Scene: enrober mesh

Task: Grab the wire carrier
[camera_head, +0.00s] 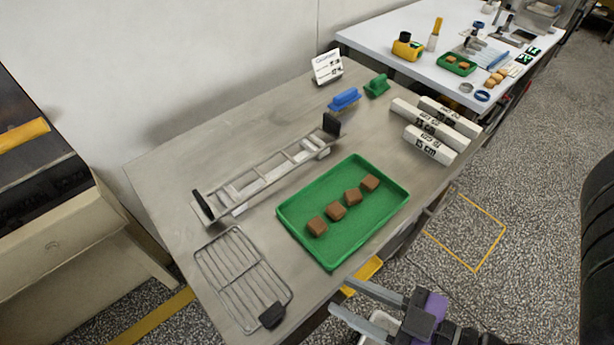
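A wire carrier (238,272), a flat grid of thin metal wires with a black grip (272,315) at its near right corner, lies on the near left part of the steel table (165,165). Behind it is a long ladder-like metal frame (262,176) with a black end piece at each end. My gripper (343,296) is at the bottom, to the right of the wire carrier and apart from it, beyond the table's front edge. Its two grey fingers are spread with nothing seen between them.
A green tray (335,258) with several brown blocks lies right of the wire carrier. White labelled bars (436,144), blue (345,98) and green (377,85) brushes and a sign (327,67) stand farther back. A white table (385,42) with tools is behind.

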